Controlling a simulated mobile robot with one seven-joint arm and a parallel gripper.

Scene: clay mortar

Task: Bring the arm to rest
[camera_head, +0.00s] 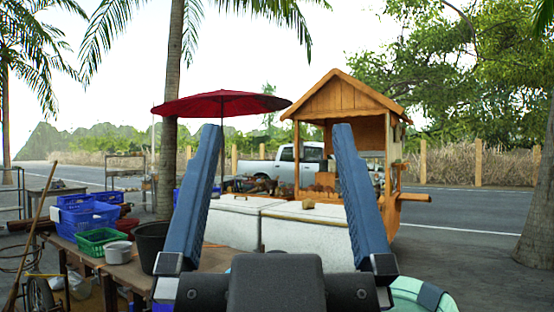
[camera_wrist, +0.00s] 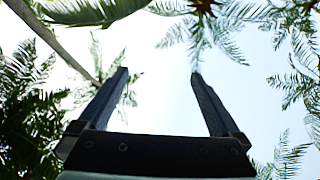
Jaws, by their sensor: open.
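My gripper (camera_head: 278,135) stands upright close in front of the head camera, with its two blue fingers spread wide apart and nothing between them. In the wrist view my gripper (camera_wrist: 160,80) points up at bright sky and palm fronds, again open and empty. Its fingers and palm hide part of the counter and stall behind it in the head view.
A wooden table (camera_head: 128,277) on the left holds blue crates (camera_head: 85,220), a green basket (camera_head: 97,240) and a dark bucket (camera_head: 150,245). White chests (camera_head: 235,225) stand ahead, with a wooden stall (camera_head: 350,110) and red umbrella (camera_head: 220,103) behind. A palm trunk (camera_head: 537,200) is at right.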

